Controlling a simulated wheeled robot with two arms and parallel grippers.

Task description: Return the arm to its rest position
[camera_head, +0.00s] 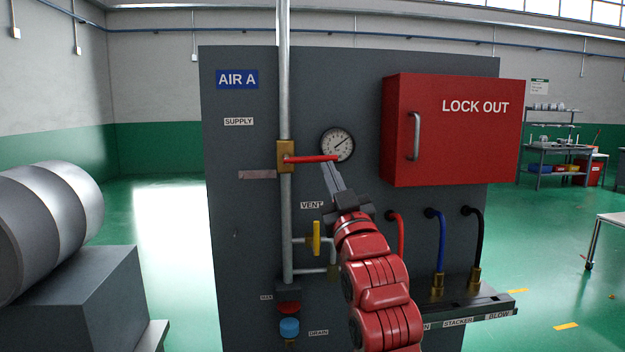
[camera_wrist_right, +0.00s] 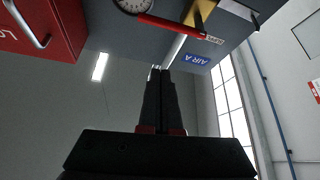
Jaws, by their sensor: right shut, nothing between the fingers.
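My right arm rises in front of the dark grey panel (camera_head: 350,75) in the head view. Its gripper (camera_head: 327,166) is shut and empty, with its tips just below the red lever (camera_head: 315,159) of the supply valve. The lever lies horizontal, pointing right from the brass valve body (camera_head: 285,157). In the right wrist view the fingers (camera_wrist_right: 160,74) are together with nothing between them. The red lever (camera_wrist_right: 170,25) shows beyond the tips there. I cannot tell whether tips and lever touch. My left gripper is not in view.
A red LOCK OUT box (camera_head: 450,150) juts from the panel right of the gripper. A gauge (camera_head: 337,145), a yellow vent handle (camera_head: 316,238) and hoses (camera_head: 440,240) are close to the arm. A shelf (camera_head: 470,307) sticks out low right. Green floor (camera_head: 165,230) lies open at left.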

